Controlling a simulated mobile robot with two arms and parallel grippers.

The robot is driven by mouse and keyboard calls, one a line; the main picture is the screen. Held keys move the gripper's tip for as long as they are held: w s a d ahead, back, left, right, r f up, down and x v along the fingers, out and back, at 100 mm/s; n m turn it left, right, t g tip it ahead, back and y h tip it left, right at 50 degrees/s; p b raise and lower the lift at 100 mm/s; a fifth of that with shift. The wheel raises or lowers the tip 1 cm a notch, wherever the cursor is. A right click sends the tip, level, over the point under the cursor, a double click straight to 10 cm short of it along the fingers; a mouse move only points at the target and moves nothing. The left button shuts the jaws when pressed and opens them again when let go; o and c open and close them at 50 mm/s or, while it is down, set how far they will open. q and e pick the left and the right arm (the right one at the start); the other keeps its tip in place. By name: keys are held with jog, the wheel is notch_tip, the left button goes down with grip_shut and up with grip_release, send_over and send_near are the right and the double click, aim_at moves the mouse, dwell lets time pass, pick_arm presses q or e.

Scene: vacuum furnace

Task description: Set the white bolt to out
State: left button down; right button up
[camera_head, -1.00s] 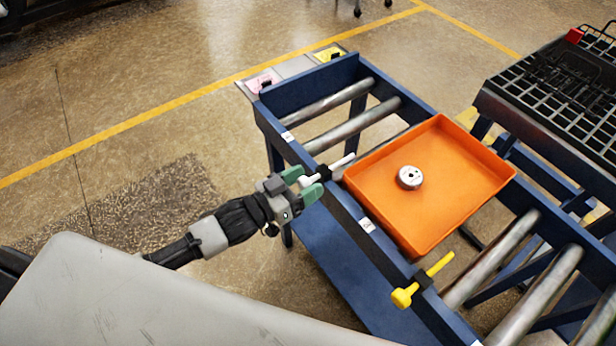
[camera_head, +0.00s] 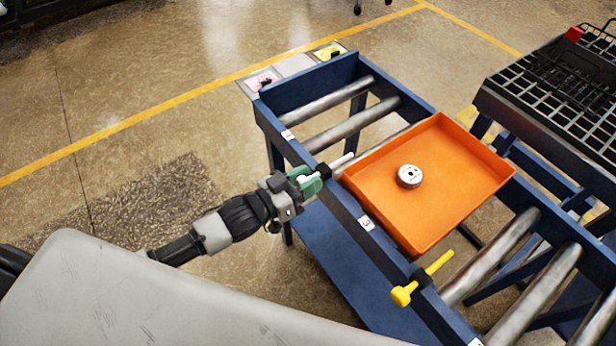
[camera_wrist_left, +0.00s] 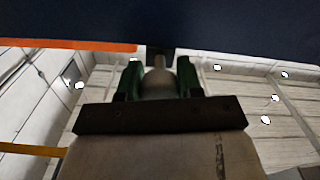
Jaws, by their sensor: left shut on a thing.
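The white bolt (camera_head: 340,161) runs through a black bracket on the near rail of the blue roller conveyor (camera_head: 371,244). Its rod end shows over the rail beside the orange tray (camera_head: 470,213). My left gripper (camera_head: 309,180) is shut on the knob end of the white bolt, outside the rail. The left wrist view shows the pale knob (camera_wrist_left: 158,82) between the green fingers. The fingers cover most of the knob in the head view. My right gripper is not in view.
A yellow bolt (camera_head: 424,278) sits in its own bracket farther along the same rail. The tray holds a round metal part (camera_head: 410,176). A black grid rack (camera_head: 560,85) stands at the right. Pink and yellow tags (camera_head: 262,82) are at the conveyor's far end.

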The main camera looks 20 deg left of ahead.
pick_arm(q)
jog(key=p+v, duration=0.2)
jog(key=v, duration=0.4)
jog(key=shift+s+a, duration=0.25)
jog(key=shift+s, duration=0.1)
jog(key=c, duration=1.1)
grip_release()
jog(key=o, duration=0.4)
jog(key=shift+s+a, duration=0.15)
jog(key=shift+c, duration=0.2)
jog(key=b+v, duration=0.1)
jog(key=v, duration=0.9)
jog(key=shift+s+a, duration=0.3)
